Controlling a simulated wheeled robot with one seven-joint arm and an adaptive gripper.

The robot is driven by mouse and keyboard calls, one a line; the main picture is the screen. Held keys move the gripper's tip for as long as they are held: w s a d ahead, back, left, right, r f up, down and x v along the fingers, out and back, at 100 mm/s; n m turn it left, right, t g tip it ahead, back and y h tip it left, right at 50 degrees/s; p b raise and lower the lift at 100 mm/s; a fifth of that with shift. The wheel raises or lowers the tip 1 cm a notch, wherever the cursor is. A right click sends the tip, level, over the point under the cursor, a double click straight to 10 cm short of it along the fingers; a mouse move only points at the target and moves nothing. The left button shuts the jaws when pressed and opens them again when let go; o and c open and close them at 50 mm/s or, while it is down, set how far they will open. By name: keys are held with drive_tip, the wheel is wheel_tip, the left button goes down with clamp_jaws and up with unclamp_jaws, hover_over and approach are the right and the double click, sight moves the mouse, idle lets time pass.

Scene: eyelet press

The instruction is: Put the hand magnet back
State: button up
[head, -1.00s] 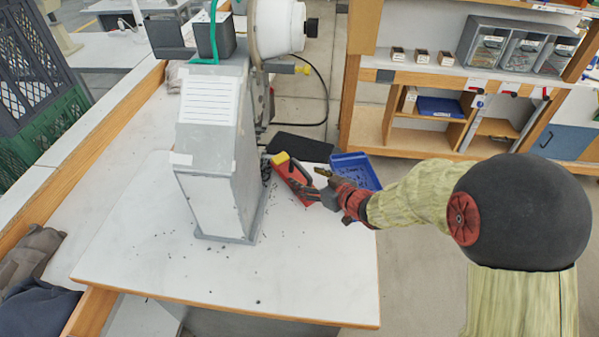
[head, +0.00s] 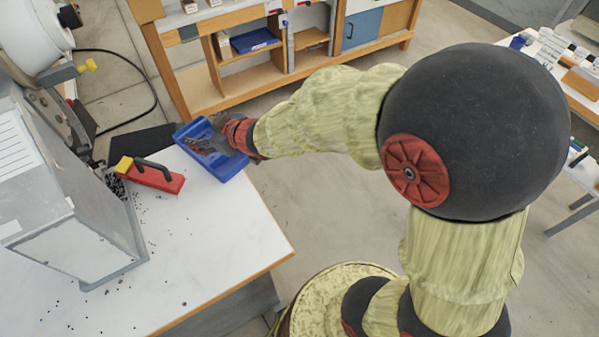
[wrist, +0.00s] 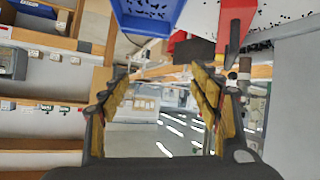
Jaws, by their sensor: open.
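The hand magnet (head: 158,178) is a red block with a black handle and a yellow end. It lies on the white table between the grey press and the blue tray, yellow end toward the press. Part of its red body shows at the top of the wrist view (wrist: 178,38). My gripper (head: 205,144) is open, with nothing between its fingers, and appears over the blue tray in the head view. Its two yellow-padded fingers stand wide apart in the wrist view (wrist: 165,95). The height of the fingers above the tray is hard to tell.
The blue tray (head: 228,169) sits at the table edge and holds small dark bits in the wrist view. The grey press (head: 75,245) stands left of the magnet. Dark bits are scattered on the table (head: 215,270). A wooden shelf (head: 190,75) stands behind.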

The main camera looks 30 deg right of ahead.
drive_tip(key=s+d+r+m+h, duration=0.35)
drive_tip(key=s+d+r, duration=0.2)
drive_tip(key=d, duration=0.35)
drive_tip(key=s+d+r+m+g, duration=0.1)
drive_tip(key=s+g, duration=0.1)
drive_tip(key=s, duration=0.6)
drive_tip(key=s+d+r+m+g+h, duration=0.1)
drive_tip(key=s, duration=0.7)
drive_tip(key=s+d+r+m+g, duration=0.1)
drive_tip(key=s+d+g, duration=0.1)
drive_tip(key=s, duration=0.6)
drive_tip(key=shift+s+g, duration=0.3)
drive_tip(key=shift+s, duration=0.1)
drive_tip(key=shift+m+h, duration=0.25)
